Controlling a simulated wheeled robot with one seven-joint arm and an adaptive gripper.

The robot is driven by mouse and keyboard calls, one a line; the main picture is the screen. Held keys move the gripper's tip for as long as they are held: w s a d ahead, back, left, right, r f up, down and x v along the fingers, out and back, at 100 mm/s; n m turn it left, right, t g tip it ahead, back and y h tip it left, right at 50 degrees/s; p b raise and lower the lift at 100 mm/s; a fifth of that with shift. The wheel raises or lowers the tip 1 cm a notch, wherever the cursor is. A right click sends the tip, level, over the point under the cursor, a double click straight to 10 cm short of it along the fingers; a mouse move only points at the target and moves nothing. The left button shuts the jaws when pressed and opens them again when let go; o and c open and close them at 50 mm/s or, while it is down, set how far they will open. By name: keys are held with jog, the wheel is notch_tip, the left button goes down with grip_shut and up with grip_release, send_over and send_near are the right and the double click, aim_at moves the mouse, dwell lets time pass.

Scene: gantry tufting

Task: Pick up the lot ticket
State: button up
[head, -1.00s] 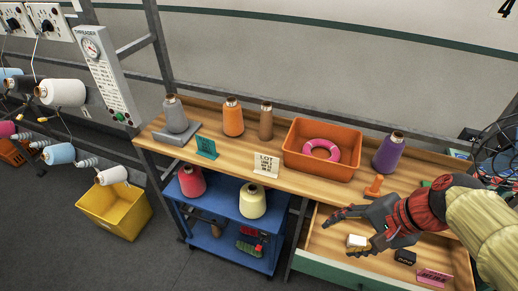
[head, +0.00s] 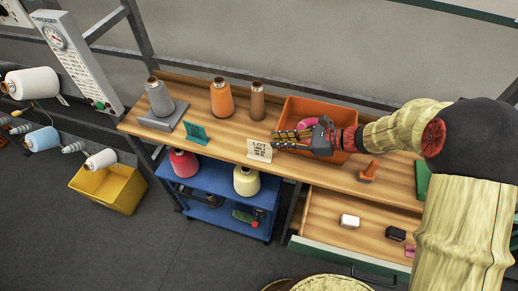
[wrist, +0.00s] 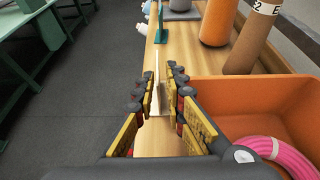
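The lot ticket (head: 259,151), a small cream card with dark print, stands upright near the front edge of the wooden bench. My gripper (head: 277,139) is just to its right, above the bench, with its fingers pointing left towards it. In the wrist view the ticket (wrist: 155,92) appears almost edge-on, in the gap between the two yellow-padded fingers of my gripper (wrist: 160,98). The fingers are apart and I see no clear contact with the card.
An orange bin (head: 300,108) with a pink ring (wrist: 262,148) lies close beside my gripper. A teal sign (head: 195,132) and several thread cones stand further left. The open drawer (head: 325,215) below holds a white block (head: 349,221) and a black one (head: 395,234).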

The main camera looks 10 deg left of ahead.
aim_at(260, 143)
jog(key=x, duration=0.7)
jog(key=shift+s+a+f, duration=0.15)
jog(key=shift+s+f, duration=0.1)
jog(key=shift+c, duration=0.3)
grip_shut()
jog(key=shift+r, duration=0.1)
